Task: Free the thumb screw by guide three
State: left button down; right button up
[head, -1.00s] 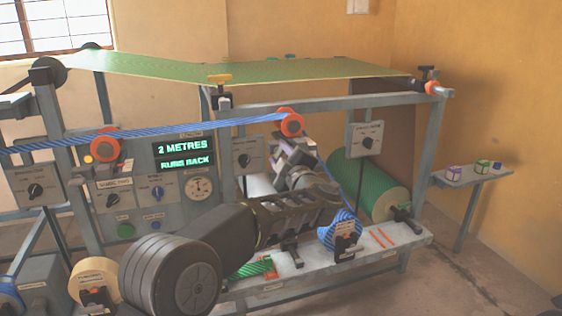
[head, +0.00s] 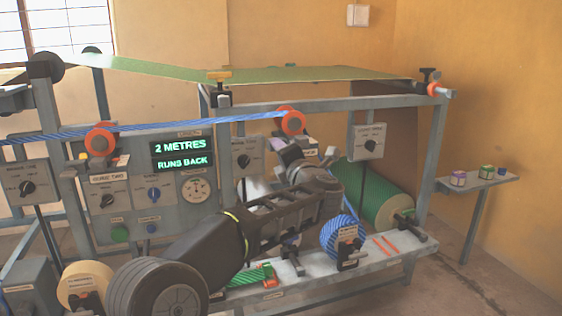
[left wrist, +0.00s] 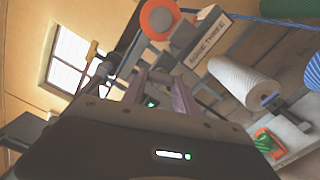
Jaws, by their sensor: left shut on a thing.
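Guide three is an orange roller (head: 293,122) with the blue striped web over it in the head view. In the left wrist view the roller (left wrist: 158,19) sits beside a plate (left wrist: 207,36) whose lettering appears to read guide three. My left arm reaches up from the lower left, and its gripper (left wrist: 160,80) is close below the roller. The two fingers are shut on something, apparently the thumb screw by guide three. The screw itself is mostly hidden, so its turn cannot be read. My right gripper is in neither view.
Guide two (head: 100,140) stands to the left. A screen (head: 183,155) reads "2 METRES RUNS BACK". A blue striped roll (head: 343,237) sits on the lower shelf, close to my arm. A large green roll (head: 372,196) lies behind. A side shelf (head: 478,181) holds small boxes.

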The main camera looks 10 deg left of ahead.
pick_arm(q)
jog(key=shift+f+n+b, duration=0.15)
jog(key=shift+n+b, duration=0.8)
jog(key=shift+n, duration=0.6)
jog(key=shift+f+n+b, duration=0.1)
jog(key=shift+n+b, duration=0.85)
jog(key=shift+n, duration=0.6)
jog(key=c, duration=1)
grip_release()
jog(key=shift+r, duration=0.15)
jog(key=shift+o, duration=0.2)
jog(key=shift+d, duration=0.1)
jog(key=v, duration=0.7)
jog(key=shift+s+d, duration=0.2)
jog(key=shift+s, duration=0.15)
